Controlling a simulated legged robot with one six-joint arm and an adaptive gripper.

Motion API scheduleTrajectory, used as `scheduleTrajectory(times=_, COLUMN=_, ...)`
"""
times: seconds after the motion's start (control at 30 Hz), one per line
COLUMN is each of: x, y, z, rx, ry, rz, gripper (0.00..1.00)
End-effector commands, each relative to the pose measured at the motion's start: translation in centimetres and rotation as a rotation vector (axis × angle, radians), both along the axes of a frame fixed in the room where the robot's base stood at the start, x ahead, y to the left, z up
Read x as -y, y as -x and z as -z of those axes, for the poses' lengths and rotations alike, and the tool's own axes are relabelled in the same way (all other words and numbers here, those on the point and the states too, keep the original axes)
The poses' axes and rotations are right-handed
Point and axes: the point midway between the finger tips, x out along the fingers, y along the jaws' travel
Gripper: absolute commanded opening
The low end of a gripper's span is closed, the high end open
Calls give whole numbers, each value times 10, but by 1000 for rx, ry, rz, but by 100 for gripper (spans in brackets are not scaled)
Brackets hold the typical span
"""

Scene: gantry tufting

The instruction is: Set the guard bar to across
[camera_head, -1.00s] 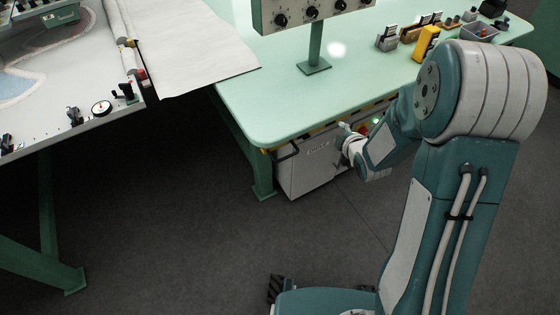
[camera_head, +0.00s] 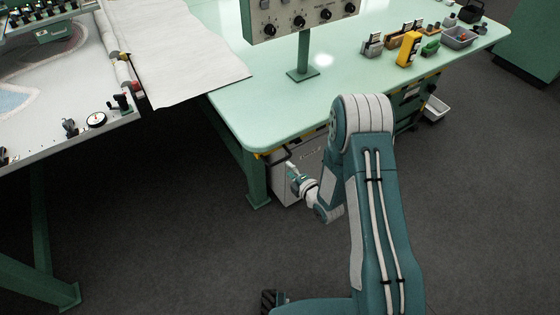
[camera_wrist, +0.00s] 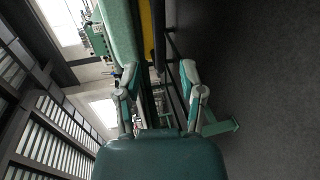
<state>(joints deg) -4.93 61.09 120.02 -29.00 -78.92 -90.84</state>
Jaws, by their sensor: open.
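A dark bar, which looks like the guard bar (camera_head: 279,155), sits under the front edge of the green table, by a yellow piece at the table's corner. My gripper (camera_head: 291,169) is just below and to the right of it, in front of the grey cabinet (camera_head: 312,155). In the wrist view, my gripper (camera_wrist: 158,70) has its two fingers spread wide with nothing held between them. A dark bar beside a yellow strip (camera_wrist: 146,35) shows beyond the gap. I cannot tell whether a finger touches the bar; its far end is hard to make out.
The green table (camera_head: 285,105) carries a control panel on a post (camera_head: 303,60) and small tools at the right. A tufting frame with white cloth (camera_head: 185,60) stands at the left. The floor (camera_head: 170,220) between them is clear.

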Motion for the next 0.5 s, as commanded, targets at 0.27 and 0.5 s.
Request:
scheduleTrajectory(times=0.27, x=-27, y=-38, z=10, rx=1, ry=-1, rz=-1, gripper=51)
scheduleTrajectory(times=0.5, x=-34, y=-50, z=13, rx=-2, ry=-1, rz=1, gripper=51)
